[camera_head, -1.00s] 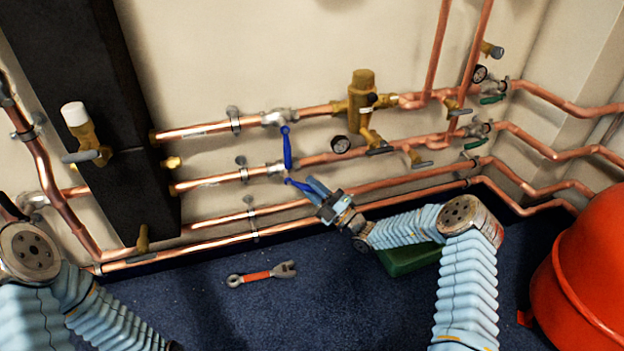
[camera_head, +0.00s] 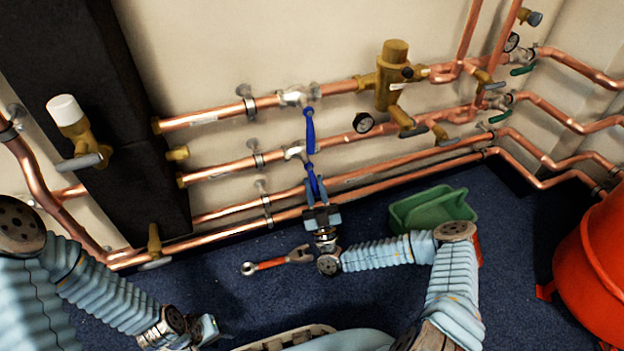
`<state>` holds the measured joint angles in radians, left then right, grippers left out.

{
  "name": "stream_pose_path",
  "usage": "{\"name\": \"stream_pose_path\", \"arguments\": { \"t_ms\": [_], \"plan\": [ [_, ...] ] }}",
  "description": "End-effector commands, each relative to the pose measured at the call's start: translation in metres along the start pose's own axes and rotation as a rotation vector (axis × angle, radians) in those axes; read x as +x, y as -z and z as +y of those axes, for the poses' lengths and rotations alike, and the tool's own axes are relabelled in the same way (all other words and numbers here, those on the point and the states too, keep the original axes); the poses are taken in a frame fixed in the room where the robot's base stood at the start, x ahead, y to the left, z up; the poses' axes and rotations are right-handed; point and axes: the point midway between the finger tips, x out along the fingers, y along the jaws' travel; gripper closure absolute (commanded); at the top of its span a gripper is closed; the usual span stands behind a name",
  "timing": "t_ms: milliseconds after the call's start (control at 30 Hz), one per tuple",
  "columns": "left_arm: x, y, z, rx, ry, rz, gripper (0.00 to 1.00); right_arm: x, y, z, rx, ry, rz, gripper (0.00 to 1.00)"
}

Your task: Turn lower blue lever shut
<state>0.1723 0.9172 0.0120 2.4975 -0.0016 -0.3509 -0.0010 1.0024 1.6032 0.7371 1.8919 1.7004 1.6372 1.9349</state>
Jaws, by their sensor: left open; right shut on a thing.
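The lower blue lever (camera_head: 313,181) is on the valve (camera_head: 296,151) of the second copper pipe. It points down, steeply across the pipe's line. My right gripper (camera_head: 316,188) is shut on its lower part, fingers on both sides. The upper blue lever (camera_head: 309,130) hangs down from the valve on the top pipe, just above the lower one; my gripper is below it. My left gripper (camera_head: 210,328) is open, low at the left over the floor, far from the levers; its fingertips are small and partly unclear.
A red-handled wrench (camera_head: 272,263) lies on the blue carpet left of my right wrist. A green tray (camera_head: 432,208) sits by the wall to the right. A red bucket (camera_head: 590,265) stands at far right. A brass valve body (camera_head: 391,76) and gauge (camera_head: 363,122) are right of the levers.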

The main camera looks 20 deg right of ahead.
Motion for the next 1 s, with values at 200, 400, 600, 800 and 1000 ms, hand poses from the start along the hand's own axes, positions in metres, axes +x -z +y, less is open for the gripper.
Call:
{"name": "stream_pose_path", "arguments": {
  "t_ms": [200, 400, 600, 800, 1000],
  "plan": [
    [0.005, 0.0, -0.002, 0.0, 0.0, 0.001, 0.56, -0.006, 0.001, -0.005, 0.088, -0.085, -0.027, 1.0],
    [0.007, 0.0, -0.003, 0.0, 0.0, 0.002, 0.56, -0.005, 0.003, -0.008, 0.131, -0.126, -0.039, 1.0],
    [0.008, 0.0, -0.003, 0.0, 0.0, 0.002, 0.56, -0.005, 0.003, -0.009, 0.149, -0.139, -0.044, 1.0],
    [0.008, 0.0, -0.003, 0.0, 0.0, 0.002, 0.56, -0.005, 0.004, -0.011, 0.154, -0.137, -0.045, 1.0],
    [0.008, 0.0, -0.003, 0.0, 0.0, 0.002, 0.56, -0.005, 0.005, -0.013, 0.156, -0.132, -0.044, 0.68]
  ]
}}
